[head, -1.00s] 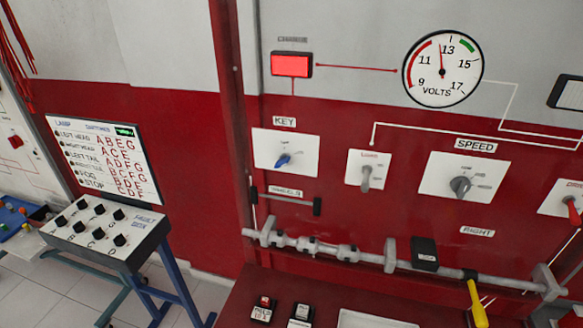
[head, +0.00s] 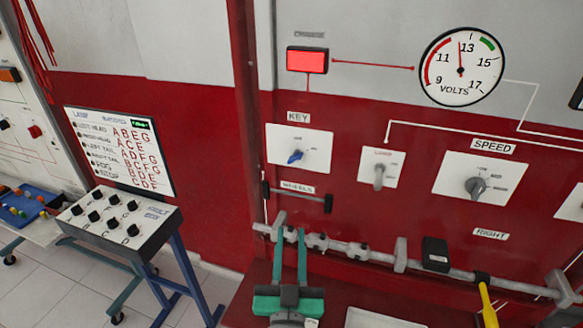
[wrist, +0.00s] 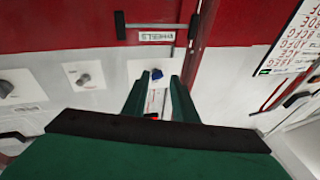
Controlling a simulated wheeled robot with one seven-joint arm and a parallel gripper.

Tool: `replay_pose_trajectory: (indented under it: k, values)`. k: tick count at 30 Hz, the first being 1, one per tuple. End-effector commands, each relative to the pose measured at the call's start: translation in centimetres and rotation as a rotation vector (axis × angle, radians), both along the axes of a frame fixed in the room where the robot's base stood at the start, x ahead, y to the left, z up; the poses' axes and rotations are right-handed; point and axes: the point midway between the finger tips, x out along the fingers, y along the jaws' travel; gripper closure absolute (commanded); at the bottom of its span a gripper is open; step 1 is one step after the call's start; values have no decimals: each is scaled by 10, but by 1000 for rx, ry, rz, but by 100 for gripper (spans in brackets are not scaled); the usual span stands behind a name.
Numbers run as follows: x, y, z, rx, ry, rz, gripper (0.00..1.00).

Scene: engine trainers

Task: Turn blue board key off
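The blue key (head: 296,157) is a small knob on a white plate (head: 318,150) under the KEY label, on the red wall board. Its pointer tilts toward the lower left. My gripper (head: 290,232) is at the bottom middle of the head view, with two green fingers pointing up, below the key in the picture. In the wrist view, the key (wrist: 157,74) shows in the gap between the tips of my gripper (wrist: 160,82). The fingers are apart with nothing held between them. They do not appear to touch the key.
A grey horizontal rod (head: 345,250) runs along the board below the switches, near my fingers. The WHEELS handle (head: 300,199) sits between the key and the rod. Other knobs (head: 379,176) are to the right. A lit red lamp (head: 307,60) is above. A fault box (head: 115,220) stands left.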

Motion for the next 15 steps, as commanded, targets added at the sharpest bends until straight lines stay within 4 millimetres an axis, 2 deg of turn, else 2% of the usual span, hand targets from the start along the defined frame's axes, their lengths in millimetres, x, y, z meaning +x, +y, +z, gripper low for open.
replay_pose_trajectory:
  k: [1,6,10,15]
  values:
    - [7,4,19,47,-24,-6,74]
    - [23,10,62,210,-60,-36,74]
    - [31,13,89,355,-70,-55,74]
    - [38,16,109,568,-55,-79,74]
